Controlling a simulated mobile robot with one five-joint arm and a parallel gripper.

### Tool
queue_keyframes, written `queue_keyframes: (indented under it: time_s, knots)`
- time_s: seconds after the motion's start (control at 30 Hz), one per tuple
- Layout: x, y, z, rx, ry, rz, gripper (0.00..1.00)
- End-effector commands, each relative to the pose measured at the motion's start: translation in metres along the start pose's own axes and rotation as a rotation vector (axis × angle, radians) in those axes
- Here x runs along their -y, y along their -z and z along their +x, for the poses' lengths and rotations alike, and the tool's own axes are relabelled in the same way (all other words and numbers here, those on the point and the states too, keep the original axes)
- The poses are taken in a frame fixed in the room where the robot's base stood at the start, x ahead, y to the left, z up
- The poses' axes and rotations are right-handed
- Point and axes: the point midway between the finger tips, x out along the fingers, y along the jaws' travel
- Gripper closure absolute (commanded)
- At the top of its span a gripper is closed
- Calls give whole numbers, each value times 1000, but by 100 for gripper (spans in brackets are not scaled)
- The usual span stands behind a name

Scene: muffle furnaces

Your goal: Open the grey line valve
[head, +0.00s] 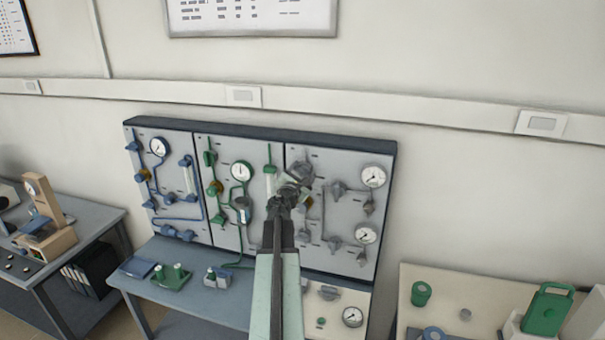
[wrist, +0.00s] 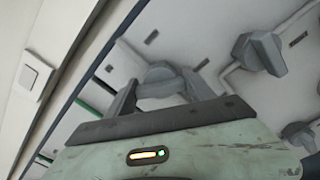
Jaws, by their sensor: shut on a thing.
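The grey panel (head: 345,160) is the right one of three on the board. My gripper (head: 284,196) reaches its upper left part. In the wrist view, my gripper (wrist: 160,90) is shut on a grey valve handle (wrist: 162,70), with one finger on each side of it. The same grey valve handle (head: 301,171) shows partly behind the gripper in the head view. The lower part of the handle is hidden by the gripper body. A second grey handle (wrist: 261,52) stands to the right, apart from my fingers.
A green-line panel (head: 228,220) and a blue-line panel (head: 146,170) lie to the left. Gauges (head: 373,177) and other grey fittings (head: 335,243) project right of my arm. A bench (head: 190,300) runs below, with small blocks on it. A side table (head: 410,275) stands right.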

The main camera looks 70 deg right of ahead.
Motion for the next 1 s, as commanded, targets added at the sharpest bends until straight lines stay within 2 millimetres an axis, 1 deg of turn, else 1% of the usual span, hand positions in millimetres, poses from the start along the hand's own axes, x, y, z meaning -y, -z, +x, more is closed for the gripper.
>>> queue_keyframes:
  time_s: [0.7, 1.0]
  knots:
    - [3, 1, 0, 0, 1, 671, 79]
    - [4, 2, 0, 0, 1, 887, 79]
